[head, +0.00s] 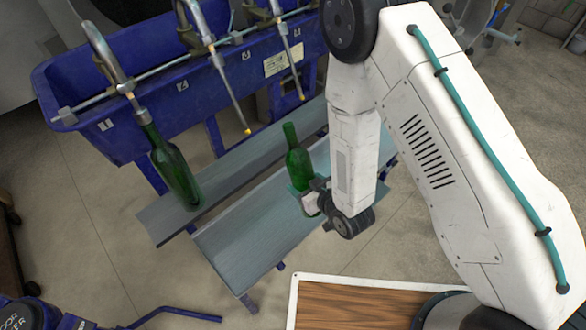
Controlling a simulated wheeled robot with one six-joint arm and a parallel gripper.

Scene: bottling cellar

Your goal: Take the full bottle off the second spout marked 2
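A green bottle (299,160) is upright over the front board (243,243), clear of the spouts. My gripper (307,190) is at its lower body, with finger parts close against it on both sides, and seems shut on it. The gripper partly hides the bottle's base, so I cannot tell whether it touches the board. The spout marked 2 (226,88) hangs from the blue trough (134,125) with a yellow tip and no bottle on it. Another green bottle (176,174) is under the leftmost spout (107,58), its neck around the spout and its base on the rear board (236,173).
Further spouts (289,62) to the right hang without bottles. A wood-topped surface with a white rim (294,302) is at the bottom. A blue tubular frame (180,314) is at the lower left. The front board is clear left of the held bottle.

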